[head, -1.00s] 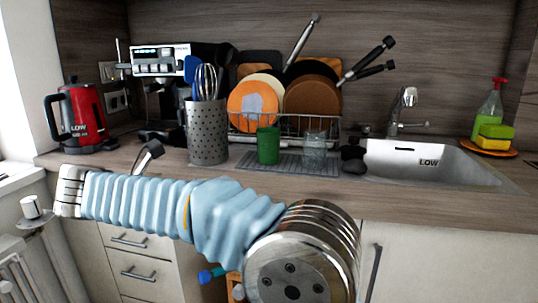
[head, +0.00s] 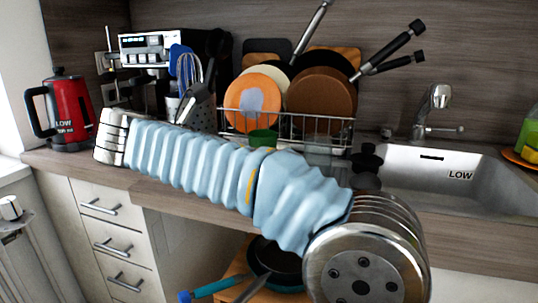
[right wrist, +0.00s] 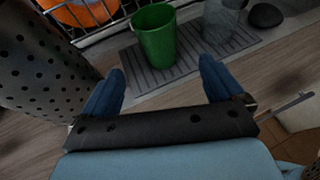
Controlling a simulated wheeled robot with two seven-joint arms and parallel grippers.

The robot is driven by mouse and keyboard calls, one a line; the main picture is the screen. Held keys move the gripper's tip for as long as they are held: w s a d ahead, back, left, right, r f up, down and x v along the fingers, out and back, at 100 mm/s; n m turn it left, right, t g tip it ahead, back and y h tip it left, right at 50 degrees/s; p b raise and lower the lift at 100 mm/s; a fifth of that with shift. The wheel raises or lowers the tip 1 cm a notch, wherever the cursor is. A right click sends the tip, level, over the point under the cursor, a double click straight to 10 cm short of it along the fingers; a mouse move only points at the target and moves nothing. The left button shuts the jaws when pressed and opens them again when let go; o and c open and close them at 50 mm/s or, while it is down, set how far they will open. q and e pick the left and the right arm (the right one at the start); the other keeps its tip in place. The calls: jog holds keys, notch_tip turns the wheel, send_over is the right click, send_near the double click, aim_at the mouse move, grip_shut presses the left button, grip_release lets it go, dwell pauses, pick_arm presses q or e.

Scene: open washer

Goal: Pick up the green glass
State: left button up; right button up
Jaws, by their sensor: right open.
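The green glass (head: 262,135) stands on a grey ribbed mat in front of the dish rack. In the head view my right arm covers its lower part, and only the rim and upper wall show. In the right wrist view the green glass (right wrist: 155,40) is upright and fully visible. My right gripper (right wrist: 161,70) is open and empty, with its two blue fingers apart. The glass is ahead of the fingertips, roughly between their lines, and not touched. My left gripper is not in view.
A clear glass (right wrist: 220,20) stands right of the green one. The perforated utensil holder (right wrist: 40,60) is close to the left finger. The dish rack (head: 300,128) with plates and pans is behind. The sink (head: 440,180) is at the right, a red kettle (head: 72,115) far left.

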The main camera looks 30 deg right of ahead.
jog(key=x, duration=1.1)
jog(key=shift+w+d+f, duration=0.2)
jog(key=shift+d, duration=0.05)
jog(key=c, duration=1.2)
jog(key=shift+r, duration=0.5)
jog(key=r, duration=0.3)
jog(key=shift+s+a+r, duration=0.1)
jog(key=shift+s+a, duration=0.15)
jog(key=s+a+r, duration=0.2)
jog(key=s+r, duration=0.1)
jog(key=s+a+r, duration=0.3)
jog(key=s, duration=0.1)
jog(key=s+a+r+p, duration=0.1)
jog(key=s+a+r, duration=0.1)
jog(key=s+r, duration=0.1)
jog(key=shift+s+a, duration=0.2)
jog(key=shift+s, duration=0.4)
